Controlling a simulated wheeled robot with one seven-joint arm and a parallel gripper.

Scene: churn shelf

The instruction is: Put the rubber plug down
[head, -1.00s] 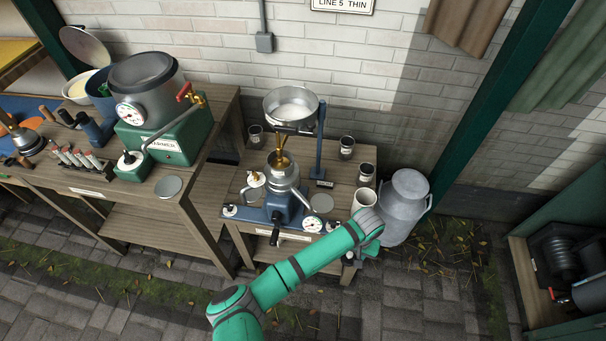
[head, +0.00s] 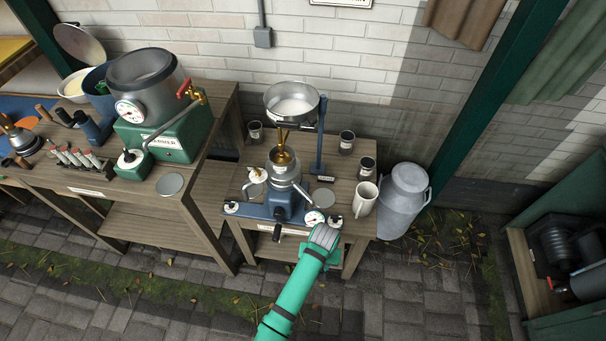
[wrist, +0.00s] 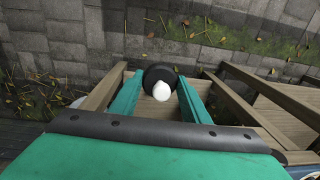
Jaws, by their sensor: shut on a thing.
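The rubber plug (wrist: 158,74), a black round disc with a white knob, sits between the two teal fingers of my gripper (wrist: 160,92) in the wrist view. My gripper is shut on it. In the head view my wrist (head: 325,238) is at the front right corner of the small wooden table (head: 362,228). My arm hides the fingers there, and I cannot make out the plug in that view. Wooden boards show below the plug in the wrist view; I cannot tell whether it touches them.
A blue-based separator (head: 285,205) with a gauge stands on the small table. A white mug (head: 364,199) and dark cups (head: 346,141) stand at its right side. A metal churn (head: 404,200) is to the right. The larger bench (head: 195,215) is left.

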